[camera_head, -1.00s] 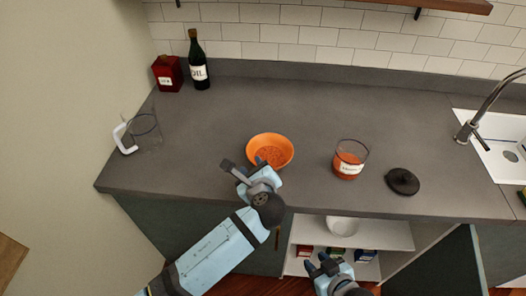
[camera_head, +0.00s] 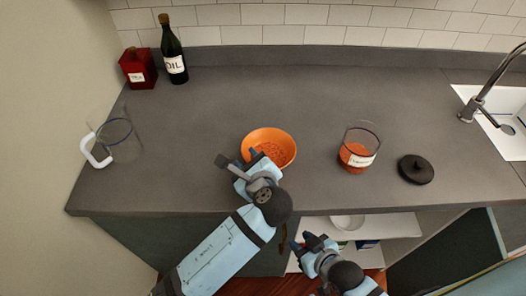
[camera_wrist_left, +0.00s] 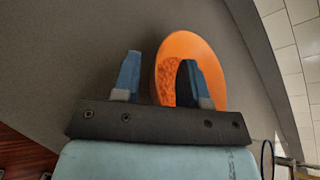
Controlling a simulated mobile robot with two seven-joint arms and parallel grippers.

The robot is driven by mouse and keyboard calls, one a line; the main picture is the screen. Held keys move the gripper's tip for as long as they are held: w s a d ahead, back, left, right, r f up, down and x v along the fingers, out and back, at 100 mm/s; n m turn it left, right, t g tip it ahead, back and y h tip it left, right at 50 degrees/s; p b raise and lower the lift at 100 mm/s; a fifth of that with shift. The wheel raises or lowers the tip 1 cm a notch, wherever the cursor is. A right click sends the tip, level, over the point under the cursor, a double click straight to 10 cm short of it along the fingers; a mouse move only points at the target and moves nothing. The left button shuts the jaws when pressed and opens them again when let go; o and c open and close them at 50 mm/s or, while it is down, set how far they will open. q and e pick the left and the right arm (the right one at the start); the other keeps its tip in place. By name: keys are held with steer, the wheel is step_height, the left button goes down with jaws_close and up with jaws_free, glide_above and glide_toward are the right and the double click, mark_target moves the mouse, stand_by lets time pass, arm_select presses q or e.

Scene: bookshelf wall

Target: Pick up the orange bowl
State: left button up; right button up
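The orange bowl (camera_head: 283,137) stands upright on the grey counter near its front edge, with orange-red contents inside. My left gripper (camera_head: 242,160) is open at the bowl's near left side. In the left wrist view the left gripper (camera_wrist_left: 158,80) has its two fingers apart, with the near rim of the bowl (camera_wrist_left: 205,52) between them. One finger overlaps the bowl's inside and the other is outside it. Whether either finger touches the rim cannot be told. My right gripper (camera_head: 308,243) is in front of the counter, low by the open cabinet, with its fingers apart and empty.
A glass jar with orange-red contents (camera_head: 356,157) and a black lid (camera_head: 415,169) stand right of the bowl. A glass mug (camera_head: 120,140), a red box (camera_head: 138,68) and an oil bottle (camera_head: 173,52) are left. The sink (camera_head: 505,130) is far right.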

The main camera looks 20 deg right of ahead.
arm_select(q)
steer(key=shift+s+r, duration=0.15)
steer(key=shift+s, duration=0.05)
steer(key=c, duration=0.7)
jaws_close()
steer(key=shift+f, duration=0.2)
stand_by(0.3)
